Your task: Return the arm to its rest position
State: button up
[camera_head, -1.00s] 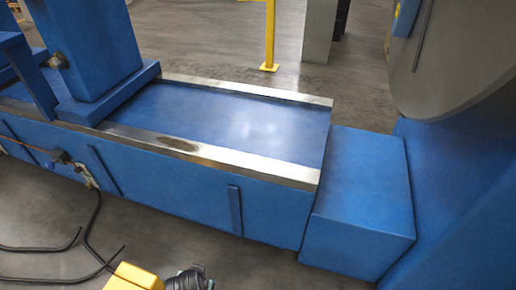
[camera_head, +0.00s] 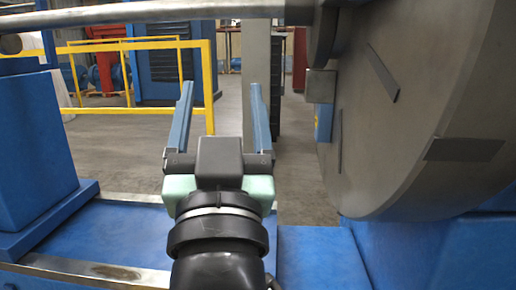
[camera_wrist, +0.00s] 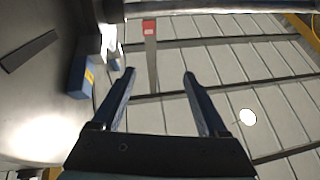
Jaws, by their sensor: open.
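My gripper (camera_head: 221,100) is raised in the middle of the head view, above the blue rotor stand bed (camera_head: 130,235). Its two long blue fingers are spread wide with nothing between them. In the wrist view my gripper (camera_wrist: 158,75) also shows open and empty, with the ceiling panels behind it. My dark wrist and forearm rise from the bottom edge of the head view.
A large grey disc (camera_head: 400,150) stands close on the right and also shows in the wrist view (camera_wrist: 45,85). A horizontal metal shaft (camera_head: 170,12) crosses the top. A blue pedestal (camera_head: 35,150) stands left. Yellow railing (camera_head: 208,85) and a grey column (camera_head: 262,60) stand behind.

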jog(key=s+d+r+t+h, duration=0.2)
jog(key=s+d+r+t, duration=0.2)
jog(key=s+r, duration=0.55)
notch_tip(320, 180, up, 34)
jog(key=p, duration=3.5)
jog(key=shift+w+a+r+g+p, duration=0.15)
jog(key=shift+w+r+g+p, duration=0.15)
jog(key=shift+w+p, duration=0.1)
